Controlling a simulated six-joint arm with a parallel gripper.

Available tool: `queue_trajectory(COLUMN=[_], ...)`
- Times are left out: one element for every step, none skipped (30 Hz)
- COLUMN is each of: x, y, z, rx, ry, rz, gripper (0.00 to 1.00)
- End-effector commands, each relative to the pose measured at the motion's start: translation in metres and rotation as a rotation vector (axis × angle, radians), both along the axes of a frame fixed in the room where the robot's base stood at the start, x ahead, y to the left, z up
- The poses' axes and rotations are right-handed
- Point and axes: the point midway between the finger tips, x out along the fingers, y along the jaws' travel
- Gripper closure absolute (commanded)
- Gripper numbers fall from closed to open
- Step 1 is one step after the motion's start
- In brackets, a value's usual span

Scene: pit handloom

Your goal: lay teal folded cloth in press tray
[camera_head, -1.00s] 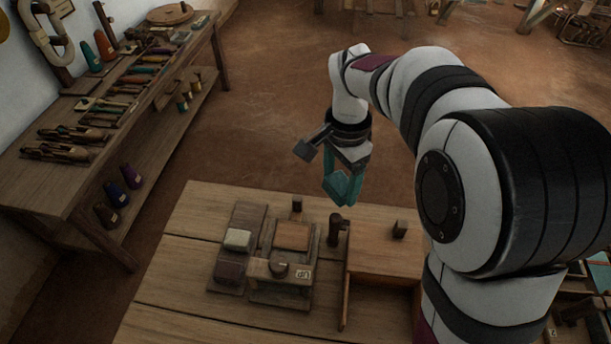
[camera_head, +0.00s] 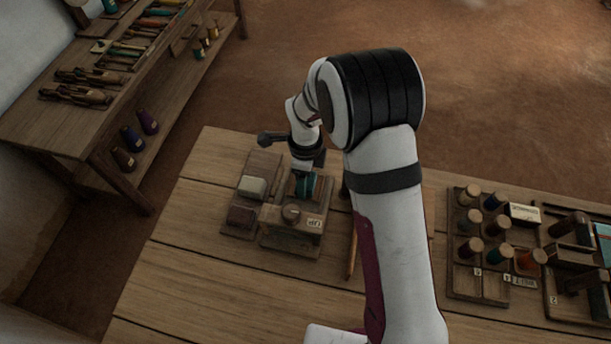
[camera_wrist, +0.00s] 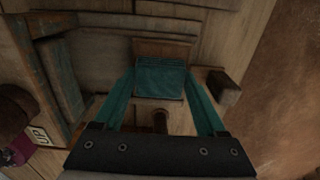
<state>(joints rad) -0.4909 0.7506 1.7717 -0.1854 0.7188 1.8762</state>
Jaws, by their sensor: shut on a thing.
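My gripper (camera_head: 305,186) is low over the press tray at the far end of the small wooden press (camera_head: 282,238) on the bench. In the wrist view its two teal fingers (camera_wrist: 160,92) are closed on the sides of the teal folded cloth (camera_wrist: 160,76), which shows stacked layers at its edge. The gripper mostly hides the tray in the head view. I cannot tell whether the cloth touches the tray. The press's round knob (camera_head: 291,213) and its white label (camera_head: 314,223) are just nearer than my gripper.
Left of the press, a dark board holds a pale block (camera_head: 252,187) and a dark reddish block (camera_head: 241,215). A rack of several spools (camera_head: 470,222) stands on the right. A tool shelf (camera_head: 100,110) is at the left. The bench front is clear.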

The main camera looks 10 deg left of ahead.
Motion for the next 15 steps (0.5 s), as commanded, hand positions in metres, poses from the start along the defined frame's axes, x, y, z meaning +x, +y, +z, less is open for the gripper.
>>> queue_trajectory(x=[0.000,0.000,0.000,0.000,0.000,0.000,0.000,0.000,0.000,0.000,0.000,0.000,0.000,0.000,0.000], y=[0.000,0.000,0.000,0.000,0.000,0.000,0.000,0.000,0.000,0.000,0.000,0.000,0.000,0.000,0.000], z=[0.001,0.001,0.001,0.001,0.000,-0.001,-0.002,-0.003,-0.004,-0.005,-0.006,-0.008,-0.009,-0.010,-0.012], rx=[0.000,0.000,0.000,0.000,0.000,0.000,0.000,0.000,0.000,0.000,0.000,0.000,0.000,0.000,0.000], ry=[0.000,0.000,0.000,0.000,0.000,0.000,0.000,0.000,0.000,0.001,0.001,0.001,0.001,0.001,0.002], rz=[0.000,0.000,0.000,0.000,0.000,0.000,0.000,0.000,0.000,0.000,0.000,0.000,0.000,0.000,-0.001], gripper=[0.88,0.88,0.88,0.88,0.88,0.88,0.88,0.88,0.88,0.88,0.88,0.88,0.88,0.88,0.88])
